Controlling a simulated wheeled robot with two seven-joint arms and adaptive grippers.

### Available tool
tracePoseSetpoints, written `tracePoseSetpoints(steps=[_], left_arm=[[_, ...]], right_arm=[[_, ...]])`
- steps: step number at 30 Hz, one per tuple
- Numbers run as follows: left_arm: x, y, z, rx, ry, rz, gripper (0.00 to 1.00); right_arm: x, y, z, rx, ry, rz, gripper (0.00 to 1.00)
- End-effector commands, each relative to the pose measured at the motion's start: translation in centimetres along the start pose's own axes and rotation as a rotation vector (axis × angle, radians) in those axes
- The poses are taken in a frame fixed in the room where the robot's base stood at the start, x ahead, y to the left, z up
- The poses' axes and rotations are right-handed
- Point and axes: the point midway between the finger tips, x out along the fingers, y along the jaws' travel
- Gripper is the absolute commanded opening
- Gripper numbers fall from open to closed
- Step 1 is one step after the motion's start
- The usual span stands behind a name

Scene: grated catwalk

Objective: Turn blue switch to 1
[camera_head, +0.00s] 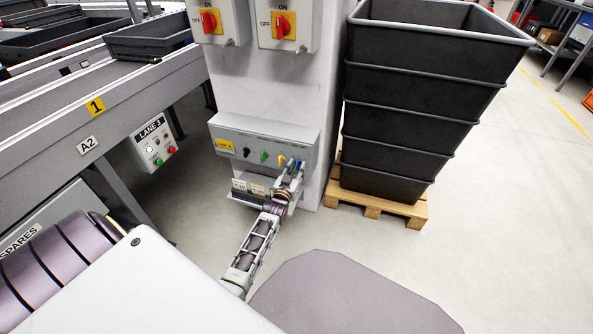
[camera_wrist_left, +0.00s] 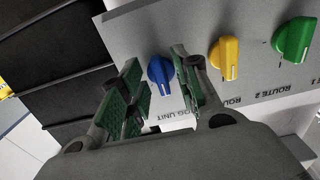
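The blue switch (camera_wrist_left: 160,70) is a round knob on the grey control panel (camera_wrist_left: 150,24), at the left of a row of knobs in the wrist view. My left gripper (camera_wrist_left: 157,88) is open, with one green-padded finger on each side of the blue switch. I cannot tell whether either finger touches it. In the head view my left gripper (camera_head: 292,172) is at the right end of the panel (camera_head: 305,136) and largely hides the blue switch there. The switch's setting marks are not readable. My right gripper is not in view.
A yellow knob (camera_wrist_left: 224,57) and a green knob (camera_wrist_left: 296,39) sit beside the blue switch. Two red rotary switches (camera_head: 209,21) (camera_head: 283,25) are above on the column. Stacked black crates (camera_head: 420,95) stand on a pallet (camera_head: 410,209) to the right. Open floor lies in front.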

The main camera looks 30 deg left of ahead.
Motion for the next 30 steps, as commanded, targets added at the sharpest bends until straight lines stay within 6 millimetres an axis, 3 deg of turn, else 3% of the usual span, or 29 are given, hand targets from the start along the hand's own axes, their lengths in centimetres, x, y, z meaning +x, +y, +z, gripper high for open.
tracePoseSetpoints(steps=[14,21,30], left_arm=[[0.68,-0.03,-0.04,0.000,0.000,0.000,0.32],[0.66,-0.03,-0.03,0.000,0.000,0.000,0.04],[0.66,-0.02,-0.07,-0.017,-0.001,0.000,0.04]], right_arm=[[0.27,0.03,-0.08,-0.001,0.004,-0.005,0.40],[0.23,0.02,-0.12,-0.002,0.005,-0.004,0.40],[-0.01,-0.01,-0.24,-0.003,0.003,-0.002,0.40]])
